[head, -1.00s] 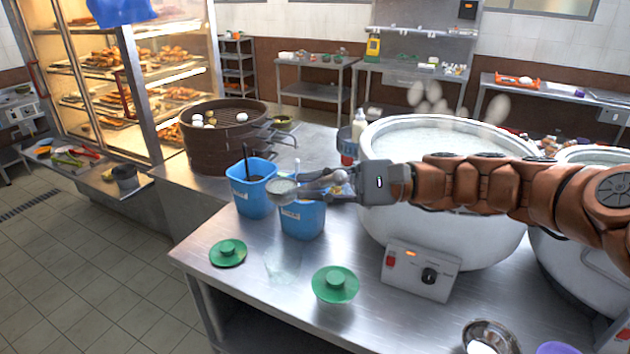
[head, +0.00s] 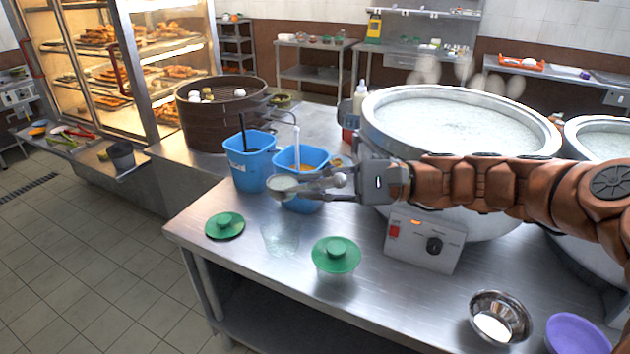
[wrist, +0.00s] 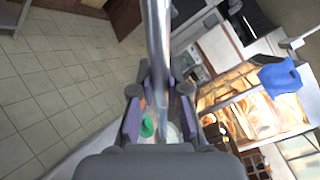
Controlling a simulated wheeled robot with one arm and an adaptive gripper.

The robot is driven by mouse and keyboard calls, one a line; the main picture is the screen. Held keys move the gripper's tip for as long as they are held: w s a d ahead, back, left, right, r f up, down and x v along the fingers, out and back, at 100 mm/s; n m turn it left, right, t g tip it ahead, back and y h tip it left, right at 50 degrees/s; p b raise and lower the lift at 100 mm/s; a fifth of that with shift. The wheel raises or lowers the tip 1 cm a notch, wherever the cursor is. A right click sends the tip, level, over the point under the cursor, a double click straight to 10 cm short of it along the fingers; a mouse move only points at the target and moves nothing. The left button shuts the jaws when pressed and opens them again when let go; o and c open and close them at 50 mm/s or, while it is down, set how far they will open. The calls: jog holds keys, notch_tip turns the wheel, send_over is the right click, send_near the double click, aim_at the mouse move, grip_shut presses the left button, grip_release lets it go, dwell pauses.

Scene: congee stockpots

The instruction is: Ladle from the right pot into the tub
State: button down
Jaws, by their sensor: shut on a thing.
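My gripper (head: 318,187) is shut on a metal ladle, whose handle (wrist: 158,60) runs between the fingers in the wrist view. The ladle's bowl (head: 284,183) holds white congee and hangs above the counter in front of the blue bins. The clear tub (head: 280,240) stands on the counter below the bowl, apart from it; its contents look empty. The right pot (head: 600,130) is at the right edge, partly behind my arm and cut off, with pale congee inside. The larger left pot (head: 390,138) of white congee stands behind my arm.
Two blue bins (head: 250,163) with upright handles stand behind the ladle. A metal bowl (head: 500,318) and purple bowl (head: 577,335) are at front right. A brown steamer (head: 220,120) stands behind.

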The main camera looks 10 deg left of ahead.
notch_tip(320, 180, down, 10)
jog(key=b, duration=0.7)
dwell(0.4)
dwell(0.4)
jog(key=shift+f, duration=0.6)
jog(key=shift+r, duration=0.1)
jog(key=w+r+m+p, duration=0.1)
jog(key=p, duration=0.2)
jog(key=w+a+r+p, duration=0.1)
jog(key=r+p, duration=0.1)
jog(key=p, duration=0.2)
jog(key=w+a+r+m+h+p, duration=0.1)
jog(key=p, duration=0.3)
jog(key=shift+r+m, duration=0.2)
jog(key=shift+m, duration=0.1)
